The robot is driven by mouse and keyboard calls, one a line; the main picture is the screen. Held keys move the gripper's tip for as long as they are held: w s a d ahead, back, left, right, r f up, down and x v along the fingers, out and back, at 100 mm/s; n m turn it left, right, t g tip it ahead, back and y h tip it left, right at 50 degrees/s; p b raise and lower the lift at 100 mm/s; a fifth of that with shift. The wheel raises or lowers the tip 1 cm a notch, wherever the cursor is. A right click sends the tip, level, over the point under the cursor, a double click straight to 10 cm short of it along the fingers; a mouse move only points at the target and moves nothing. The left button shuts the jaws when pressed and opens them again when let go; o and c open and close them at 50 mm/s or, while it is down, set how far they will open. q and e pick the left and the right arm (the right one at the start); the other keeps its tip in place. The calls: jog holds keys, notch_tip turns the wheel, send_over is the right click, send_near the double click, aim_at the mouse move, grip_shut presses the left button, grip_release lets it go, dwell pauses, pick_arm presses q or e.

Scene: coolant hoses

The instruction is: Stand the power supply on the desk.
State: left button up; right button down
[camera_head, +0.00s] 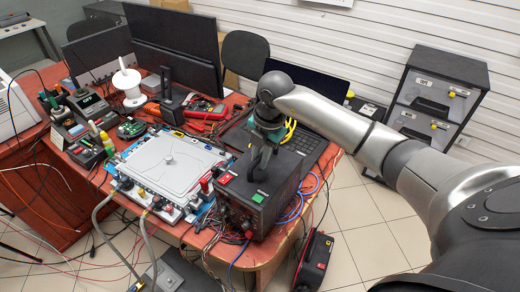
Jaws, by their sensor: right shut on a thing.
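The black box-shaped power supply (262,200) is at the right front part of the red-brown desk (178,228). The fingertips are partly hidden. I cannot tell whether the underside touches the desk; cables hide the lower edge. My left gripper is not in view.
A light grey plate unit (172,165) with hoses and fittings lies left of the power supply. An open laptop (300,138) is behind it. Blue and red cables lie around its base. Monitors stand at the back.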

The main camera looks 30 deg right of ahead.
jog(key=shift+w+f, duration=0.2)
jog(key=shift+f, duration=0.1)
jog(key=c, duration=1.3)
grip_release()
jog(key=shift+s+f, duration=0.2)
jog(key=shift+f, duration=0.2)
jog(key=o, duration=0.5)
jog(key=shift+s+r, duration=0.1)
jog(key=r, duration=0.4)
jog(key=s+r, duration=0.1)
jog(key=r, duration=0.3)
jog(key=r+p, duration=0.1)
jog(key=r, duration=0.3)
jog(key=shift+s+d, duration=0.35)
jog(key=shift+s, duration=0.05)
